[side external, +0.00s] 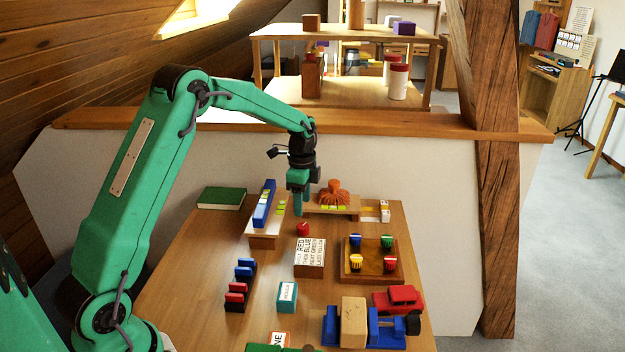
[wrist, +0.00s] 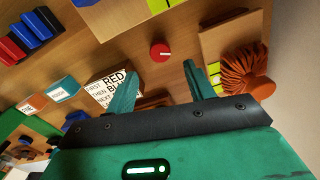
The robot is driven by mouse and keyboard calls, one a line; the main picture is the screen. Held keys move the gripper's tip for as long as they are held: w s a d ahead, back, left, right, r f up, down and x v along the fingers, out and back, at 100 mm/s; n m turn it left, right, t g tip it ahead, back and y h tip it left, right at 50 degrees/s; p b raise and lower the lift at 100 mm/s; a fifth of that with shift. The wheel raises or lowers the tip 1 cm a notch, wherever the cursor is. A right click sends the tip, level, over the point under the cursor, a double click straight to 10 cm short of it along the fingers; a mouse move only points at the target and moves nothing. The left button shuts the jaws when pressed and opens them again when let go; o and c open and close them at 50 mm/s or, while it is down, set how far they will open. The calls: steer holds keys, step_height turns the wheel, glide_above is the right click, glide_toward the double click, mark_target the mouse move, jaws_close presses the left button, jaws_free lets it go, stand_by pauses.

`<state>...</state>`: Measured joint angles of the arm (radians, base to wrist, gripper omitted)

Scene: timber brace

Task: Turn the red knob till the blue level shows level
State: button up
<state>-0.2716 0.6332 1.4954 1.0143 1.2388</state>
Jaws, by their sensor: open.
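The red knob (side external: 303,229) stands on the wooden table in the side external view. In the wrist view the knob (wrist: 160,51) shows a pale line on its top. The blue level (side external: 264,204) lies on a pale board on a block, left of the knob. It has yellow-green vials, too small to read; only a blue end (wrist: 81,2) shows at the wrist view's top edge. My gripper (side external: 298,212) hangs just above and behind the knob. In the wrist view my gripper (wrist: 158,78) is open and empty, and the knob shows beyond the gap between its fingers, apart from them.
An orange fluted piece (side external: 334,192) on a wooden stand is close on the right. A lettered block (side external: 310,252), a tray of coloured knobs (side external: 355,279) and a red toy truck (side external: 398,299) stand nearer the front. Red and blue blocks (side external: 237,292) stand front left.

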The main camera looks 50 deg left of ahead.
mark_target(303, 226)
steer(key=shift+f, duration=3.9)
steer(key=c, duration=1)
